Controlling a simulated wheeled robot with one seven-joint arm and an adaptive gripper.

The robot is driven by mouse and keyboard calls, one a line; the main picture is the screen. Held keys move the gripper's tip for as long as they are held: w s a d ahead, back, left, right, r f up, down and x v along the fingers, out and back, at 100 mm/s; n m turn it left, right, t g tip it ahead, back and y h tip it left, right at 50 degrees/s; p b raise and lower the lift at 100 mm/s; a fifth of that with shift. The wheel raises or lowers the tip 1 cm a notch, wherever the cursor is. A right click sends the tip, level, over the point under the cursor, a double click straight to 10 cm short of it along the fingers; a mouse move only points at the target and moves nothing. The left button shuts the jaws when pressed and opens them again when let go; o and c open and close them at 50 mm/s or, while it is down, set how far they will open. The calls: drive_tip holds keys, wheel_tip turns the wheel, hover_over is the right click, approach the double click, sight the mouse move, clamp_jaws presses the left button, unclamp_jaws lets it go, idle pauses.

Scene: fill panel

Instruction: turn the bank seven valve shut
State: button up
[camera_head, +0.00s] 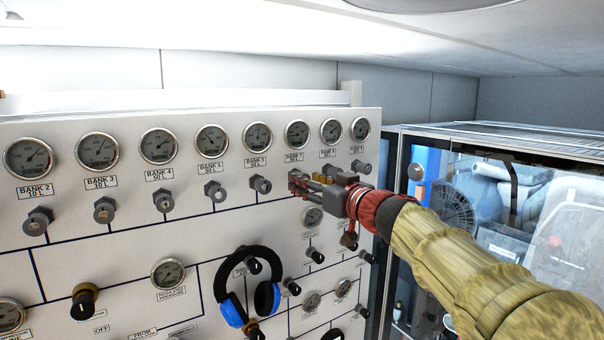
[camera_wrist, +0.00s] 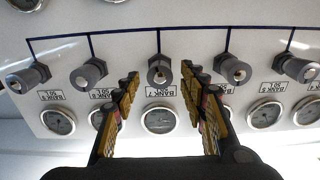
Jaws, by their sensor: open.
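The bank seven valve (camera_wrist: 159,70) is a small grey knob on the white panel. In the wrist view, which is upside down, it sits just above the "BANK 7" label (camera_wrist: 160,91). My gripper (camera_wrist: 159,75) is open, with one finger on each side of the valve in the picture. I cannot tell whether the fingers touch it. In the head view my gripper (camera_head: 297,182) reaches the panel from the right, below the bank seven gauge (camera_head: 297,134), and hides the bank seven valve.
Neighbouring valves stand close by: bank eight (camera_wrist: 90,72) and bank six (camera_wrist: 232,70). Lower on the panel (camera_head: 120,255) are more knobs and gauges. Blue and black headphones (camera_head: 232,310) hang there. A glass-fronted cabinet (camera_head: 391,180) stands right of the panel.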

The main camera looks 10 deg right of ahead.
drive_tip(key=shift+p+x, duration=0.45)
drive_tip(key=shift+x, duration=1.1)
drive_tip(key=shift+c, duration=0.6)
clamp_jaws()
